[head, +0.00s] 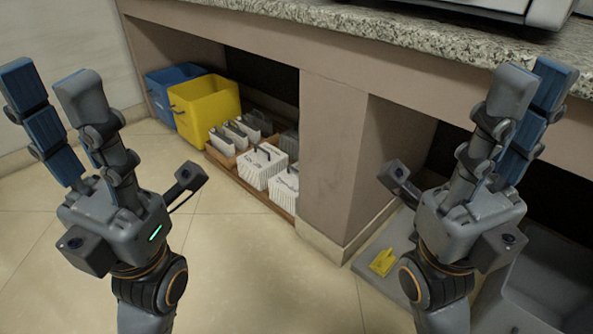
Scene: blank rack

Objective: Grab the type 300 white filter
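Several white slatted filters stand in a low wooden tray (221,160) on the floor under the counter. One white filter (261,168) has a dark handle and dark lettering too small to read. A second lettered white filter (286,187) stands in front of it, to the right. Thinner white filters (229,138) stand behind, at the left. I cannot tell which is type 300. My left gripper (48,86) is open, empty and raised at the left, apart from the tray. My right gripper (532,92) is raised at the right, empty, its fingers seen overlapping.
A yellow bin (207,106) and a blue bin (163,88) stand left of the tray. A pillar (335,150) borders it on the right, under the granite counter (400,35). A small yellow object (383,262) lies at lower right. The floor (250,265) in front is clear.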

